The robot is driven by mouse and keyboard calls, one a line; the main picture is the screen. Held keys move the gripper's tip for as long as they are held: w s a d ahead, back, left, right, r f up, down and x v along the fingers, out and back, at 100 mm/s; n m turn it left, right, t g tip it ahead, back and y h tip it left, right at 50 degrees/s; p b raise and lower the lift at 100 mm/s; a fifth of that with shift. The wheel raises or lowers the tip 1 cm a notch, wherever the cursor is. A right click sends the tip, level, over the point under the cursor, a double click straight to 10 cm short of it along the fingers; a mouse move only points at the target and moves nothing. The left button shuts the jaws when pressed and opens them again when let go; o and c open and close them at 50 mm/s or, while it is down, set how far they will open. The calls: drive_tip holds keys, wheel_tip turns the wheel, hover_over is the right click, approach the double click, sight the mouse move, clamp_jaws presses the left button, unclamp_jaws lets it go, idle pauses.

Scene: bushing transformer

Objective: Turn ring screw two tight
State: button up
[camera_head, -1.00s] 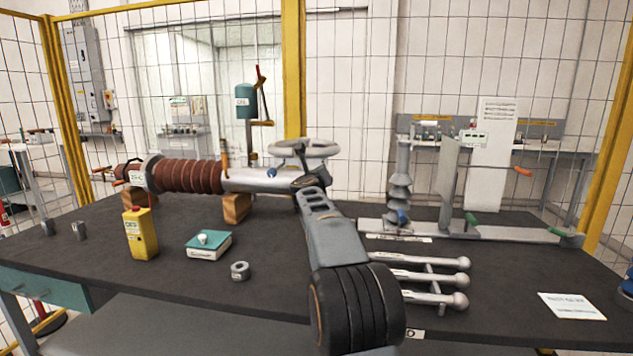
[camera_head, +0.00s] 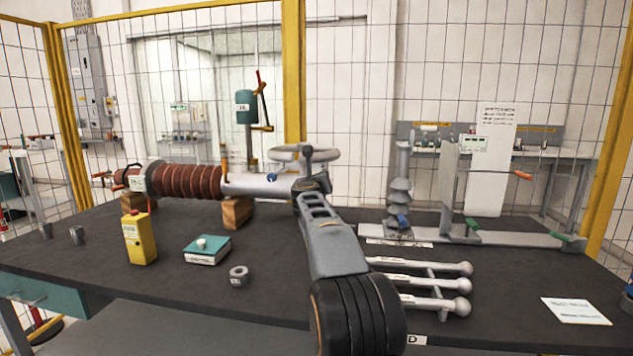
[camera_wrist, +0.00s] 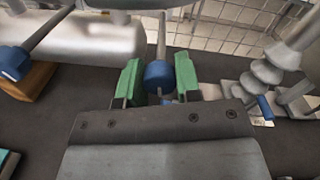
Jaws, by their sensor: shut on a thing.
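The bushing (camera_head: 190,180), with brown ribs and a silver tube, lies on wooden blocks. A grey ring (camera_head: 305,152) shows at the tube's right end. One blue-headed screw (camera_head: 272,177) sticks out from the tube; it also shows at left in the wrist view (camera_wrist: 15,62). My gripper (camera_wrist: 158,82) has green fingers shut on a second blue screw head (camera_wrist: 157,76), whose grey shank runs away from me. I cannot read which screw has which number. In the head view my arm hides the fingers and the held screw.
A yellow device (camera_head: 140,238), a teal box (camera_head: 207,250) and a grey nut (camera_head: 239,276) stand on the dark table (camera_head: 180,290). Silver rods (camera_head: 430,282) lie right of my arm. A ribbed grey insulator (camera_head: 400,200) stands at the back right.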

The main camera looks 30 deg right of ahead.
drive_tip(key=o, duration=0.9)
drive_tip(key=b+v, duration=0.2)
drive_tip(key=v, duration=1.1)
drive_tip(key=shift+s+a, duration=0.25)
drive_tip(key=shift+s, duration=0.05)
